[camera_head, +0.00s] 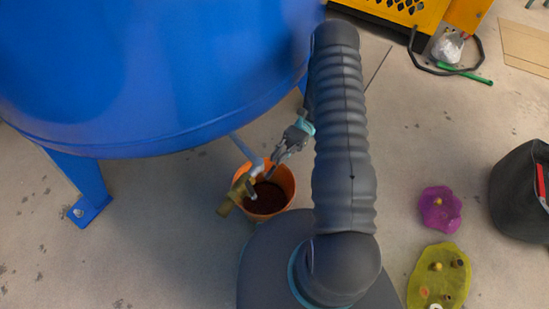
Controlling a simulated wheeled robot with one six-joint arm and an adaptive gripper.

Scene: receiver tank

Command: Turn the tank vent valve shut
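The blue receiver tank (150,70) fills the upper left. A thin grey pipe (242,147) comes out from under it and ends in a brass valve (240,190). The valve hangs over the left rim of an orange bucket (285,180) with dark contents. My gripper (271,172) reaches down from the upper right, its fingers just right of the valve and above the bucket. I cannot tell whether the fingers touch the valve or how far apart they are. My arm hides part of the floor to the right of the bucket.
A blue tank leg (85,190) stands at the left. A yellow machine (400,12) with a black cable and green tool (465,74) is at the top right.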

